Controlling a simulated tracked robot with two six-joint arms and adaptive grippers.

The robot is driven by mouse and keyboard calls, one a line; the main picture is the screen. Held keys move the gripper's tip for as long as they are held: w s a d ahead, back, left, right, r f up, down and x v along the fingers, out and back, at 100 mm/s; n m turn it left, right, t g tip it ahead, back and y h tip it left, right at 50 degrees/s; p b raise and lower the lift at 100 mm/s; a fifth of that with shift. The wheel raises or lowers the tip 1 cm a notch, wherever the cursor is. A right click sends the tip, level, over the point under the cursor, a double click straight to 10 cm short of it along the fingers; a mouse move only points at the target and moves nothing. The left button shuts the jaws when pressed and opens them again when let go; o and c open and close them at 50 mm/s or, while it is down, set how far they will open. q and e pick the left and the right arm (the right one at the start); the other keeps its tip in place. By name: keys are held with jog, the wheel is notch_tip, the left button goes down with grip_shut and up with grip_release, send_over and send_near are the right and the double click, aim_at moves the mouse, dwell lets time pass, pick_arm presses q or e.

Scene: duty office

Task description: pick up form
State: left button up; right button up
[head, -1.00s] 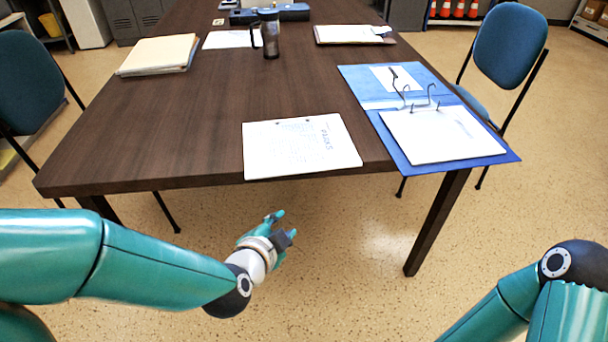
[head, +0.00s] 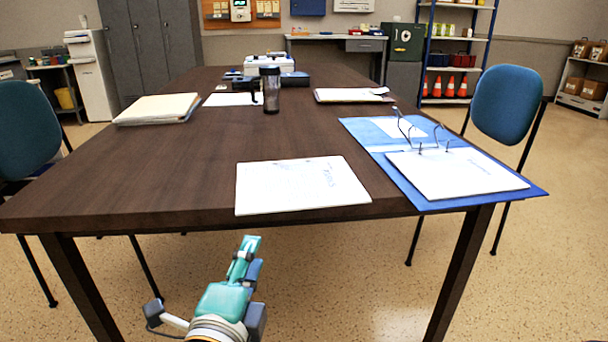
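A loose white printed form (head: 302,186) lies flat on the dark table, at its near edge. Its front edge reaches the table's edge and seems to overhang slightly. My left gripper (head: 215,275) is in front of the table, lower than the tabletop and below the form's left part. It is apart from the form and holds nothing that I can see. My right gripper is out of view.
A blue ring binder (head: 380,142) with white pages lies open right of the form, overhanging the edge. A dark bottle (head: 271,92), a folder stack (head: 157,108) and a clipboard (head: 350,95) stand farther back. Chairs flank the dark table (head: 180,165). Bare tabletop lies left of the form.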

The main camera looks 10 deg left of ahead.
pick_arm(q)
jog(key=p, duration=0.6)
send_near(268, 211)
jog(key=w, duration=0.2)
jog(key=w+b, duration=0.2)
jog(key=w, duration=0.5)
jog(key=shift+w+f, duration=0.1)
jog(key=shift+w, duration=0.3)
jog(key=shift+c, duration=0.3)
grip_shut()
